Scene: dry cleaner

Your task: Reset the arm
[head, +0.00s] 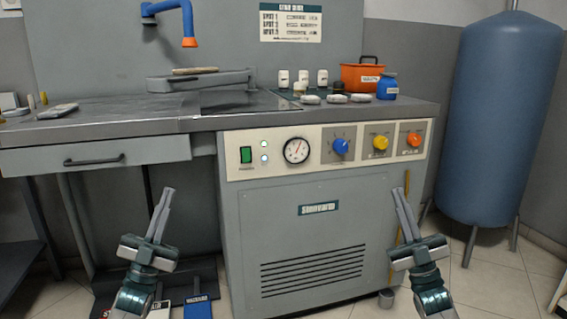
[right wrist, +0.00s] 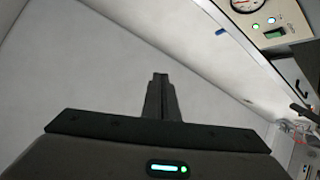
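My left gripper (head: 168,191) is in front of the grey workstation, below the drawer (head: 130,155). Its fingers point up and lie close together with nothing between them. My right gripper (head: 400,191) is in front of the right part of the cabinet, below the knobs. Its fingers are also up and together. In the right wrist view the right gripper's fingers (right wrist: 160,77) meet, shut and empty. Both grippers are apart from the workstation and its objects.
The steel worktop (head: 130,112) holds an orange pot (head: 360,77), a blue jar (head: 387,87) and several white items. The control panel (head: 325,149) has a gauge and knobs. A blue tank (head: 500,120) stands at the right. Tiled floor (head: 490,270) is clear beside my right gripper.

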